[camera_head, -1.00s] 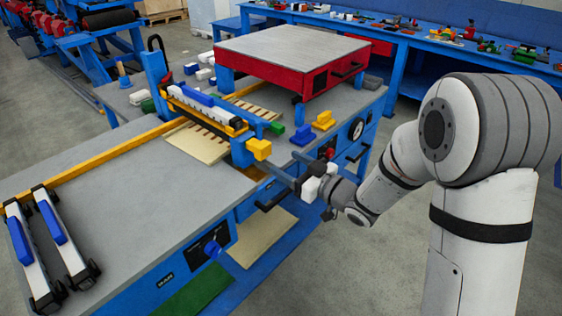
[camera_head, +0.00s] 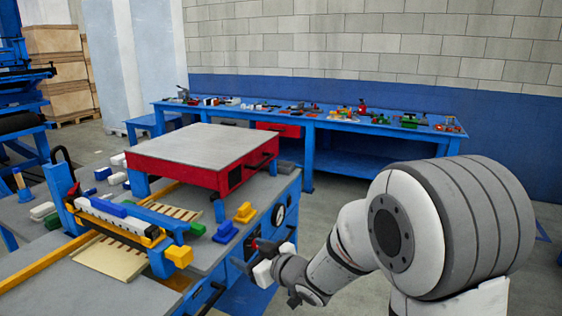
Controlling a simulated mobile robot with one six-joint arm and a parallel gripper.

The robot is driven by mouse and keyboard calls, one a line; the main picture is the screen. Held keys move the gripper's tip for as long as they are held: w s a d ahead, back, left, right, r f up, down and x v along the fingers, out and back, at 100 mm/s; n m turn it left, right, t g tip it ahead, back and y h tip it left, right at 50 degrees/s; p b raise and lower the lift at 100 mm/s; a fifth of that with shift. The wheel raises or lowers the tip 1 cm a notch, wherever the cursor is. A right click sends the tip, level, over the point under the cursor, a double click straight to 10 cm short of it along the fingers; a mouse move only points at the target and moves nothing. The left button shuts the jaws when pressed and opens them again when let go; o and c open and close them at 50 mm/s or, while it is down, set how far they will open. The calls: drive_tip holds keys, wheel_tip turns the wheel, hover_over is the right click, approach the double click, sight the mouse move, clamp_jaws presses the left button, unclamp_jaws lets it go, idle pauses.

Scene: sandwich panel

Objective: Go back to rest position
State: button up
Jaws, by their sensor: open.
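My gripper (camera_head: 248,258) is at the end of my arm, in front of the right side of the blue and grey machine table. Its jaws are open, and I see nothing between them. It is close to the table's front side with the drawer handles; I cannot tell the exact gap. My white and grey arm fills the lower right of the head view.
The machine table (camera_head: 206,252) carries a red box with a grey top (camera_head: 196,143), a yellow and blue clamp bar (camera_head: 120,219), a blue block (camera_head: 226,232) and a yellow block (camera_head: 244,213). A long blue workbench (camera_head: 345,124) stands behind. Floor right of the table is clear.

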drive_tip(key=s+d+r+m+h+p, duration=0.1)
drive_tip(key=s+d+r+m+h, duration=0.15)
drive_tip(key=d, duration=0.35)
drive_tip(key=s+d+r+m+g+h+p, duration=0.1)
drive_tip(key=d+m+h, duration=0.1)
drive_tip(key=d+h, duration=0.35)
drive_tip(key=s+d+r+m+h+p, duration=0.1)
drive_tip(key=s+d+m+h, duration=0.1)
drive_tip(key=d, duration=0.6)
drive_tip(key=s+d+r+m+g+p, duration=0.1)
drive_tip(key=s+d+m+g, duration=0.1)
drive_tip(key=s, duration=0.7)
drive_tip(key=s+d+r+m+g+h+p, duration=0.1)
drive_tip(key=s+g, duration=0.4)
drive_tip(key=s, duration=0.5)
drive_tip(key=shift+d+m, duration=0.55)
drive_tip(key=shift+d, duration=0.3)
